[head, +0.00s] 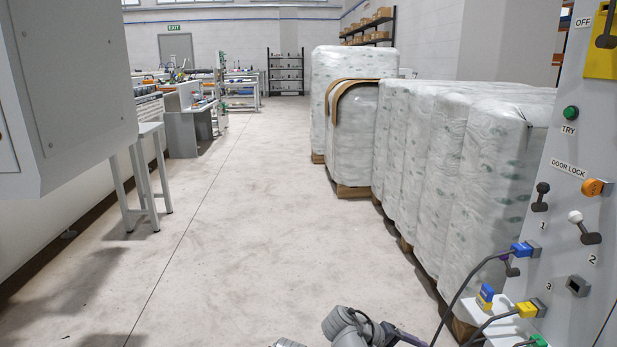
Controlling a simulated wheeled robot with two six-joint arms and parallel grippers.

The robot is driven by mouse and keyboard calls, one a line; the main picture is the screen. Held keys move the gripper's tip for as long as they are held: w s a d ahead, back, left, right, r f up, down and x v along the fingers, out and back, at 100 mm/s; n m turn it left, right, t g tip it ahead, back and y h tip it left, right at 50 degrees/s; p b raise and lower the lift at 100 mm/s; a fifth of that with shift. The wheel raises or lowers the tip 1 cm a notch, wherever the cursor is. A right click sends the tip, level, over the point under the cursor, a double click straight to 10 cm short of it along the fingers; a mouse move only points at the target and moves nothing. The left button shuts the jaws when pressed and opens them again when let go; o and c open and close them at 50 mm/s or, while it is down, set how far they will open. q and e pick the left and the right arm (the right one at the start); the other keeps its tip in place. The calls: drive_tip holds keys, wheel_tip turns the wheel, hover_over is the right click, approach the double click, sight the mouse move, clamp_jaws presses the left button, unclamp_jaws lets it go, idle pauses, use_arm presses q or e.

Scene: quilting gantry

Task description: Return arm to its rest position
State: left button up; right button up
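A grey arm of mine (350,326) shows at the bottom edge, right of the middle, bent low in front of the control panel (575,225). It appears to be my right arm. A dark part (402,335) sticks out to the right from its end, cut by the frame edge and partly among the cables. I see no fingertips, and I cannot tell whether it holds anything.
The panel carries a green TRY button (571,113), an orange door lock knob (597,187), levers and plugged cables (470,290). Wrapped pallets (450,170) line the right. A grey cabinet (75,90) hangs at left above a small stand (150,180). The middle floor is clear.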

drive_tip(key=s+a+r+n+g+y+p, duration=0.1)
drive_tip(key=s+a+r+y+p, duration=0.1)
drive_tip(key=s+a+y+p, duration=0.55)
drive_tip(key=s+a+r+n+g+y+p, duration=0.1)
drive_tip(key=s+a+r+y+p, duration=0.2)
drive_tip(key=a, duration=0.8)
wheel_tip(320, 180, up, 35)
drive_tip(key=h+p, duration=0.1)
drive_tip(key=p, duration=3.5)
drive_tip(key=shift+s+d+p, duration=0.25)
drive_tip(key=shift+s+p, duration=0.05)
drive_tip(key=shift+s, duration=0.05)
drive_tip(key=shift+d+m, duration=0.15)
drive_tip(key=shift+m, duration=0.15)
